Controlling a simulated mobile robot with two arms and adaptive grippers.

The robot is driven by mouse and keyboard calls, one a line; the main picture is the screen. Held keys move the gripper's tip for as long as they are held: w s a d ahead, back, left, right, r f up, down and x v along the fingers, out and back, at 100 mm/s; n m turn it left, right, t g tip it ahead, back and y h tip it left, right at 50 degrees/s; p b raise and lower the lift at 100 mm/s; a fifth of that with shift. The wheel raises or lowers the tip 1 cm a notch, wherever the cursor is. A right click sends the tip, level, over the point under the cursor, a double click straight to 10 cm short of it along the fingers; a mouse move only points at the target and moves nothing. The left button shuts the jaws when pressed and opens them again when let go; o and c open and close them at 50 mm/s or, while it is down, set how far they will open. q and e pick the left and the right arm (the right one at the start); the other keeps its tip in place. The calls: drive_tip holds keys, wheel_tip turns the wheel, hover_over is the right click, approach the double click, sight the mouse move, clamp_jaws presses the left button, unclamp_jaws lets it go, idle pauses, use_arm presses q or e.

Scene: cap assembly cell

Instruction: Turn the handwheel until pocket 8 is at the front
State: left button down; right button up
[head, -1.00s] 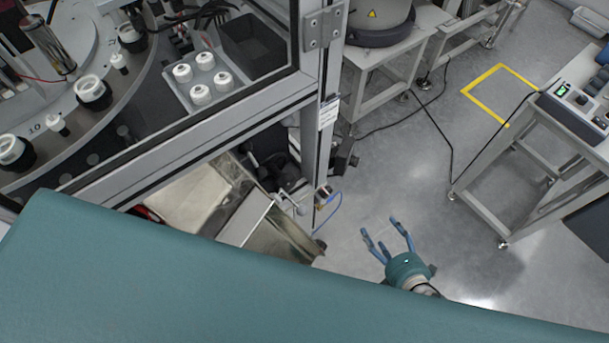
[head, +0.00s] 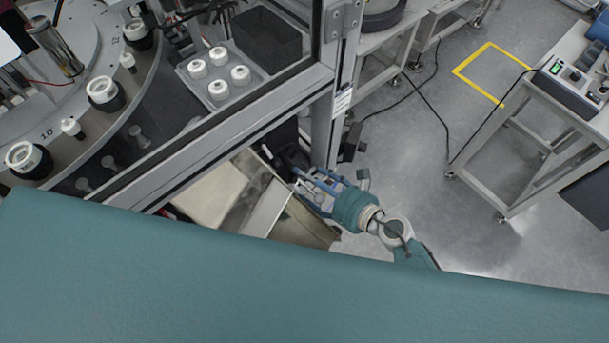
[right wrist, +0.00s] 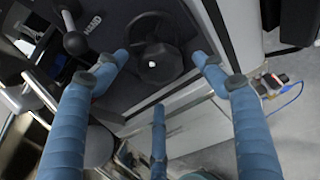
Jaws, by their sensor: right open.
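The rotary table (head: 92,126) is at upper left in the head view, with white-topped parts around its rim. The number 10 reads on it; I cannot make out an 8. In the right wrist view a dark round handwheel (right wrist: 156,62) with a small bright spot is on a dark panel, between and beyond my fingertips. My right gripper (head: 305,185) is open and empty beside the machine's lower opening. Its blue fingers (right wrist: 165,80) spread toward the wheel; I cannot tell whether they touch it. My left gripper is not in view.
A black ball-ended lever (right wrist: 75,42) stands left of the wheel, near the word HAND. A frame post (head: 326,125) rises close to my right gripper. A grey tray (head: 238,98) holds several white caps. A control bench (head: 570,100) is at right; floor between is mostly clear.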

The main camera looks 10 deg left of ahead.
drive_tip(key=x, duration=0.2)
drive_tip(key=shift+w+a+f, duration=0.1)
drive_tip(key=shift+w+a, duration=0.05)
drive_tip(key=shift+c, duration=1.3)
drive_tip(key=c, duration=0.8)
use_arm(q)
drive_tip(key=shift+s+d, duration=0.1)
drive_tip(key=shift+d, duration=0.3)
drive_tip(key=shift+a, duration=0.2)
use_arm(e)
drive_tip(key=shift+f, duration=0.15)
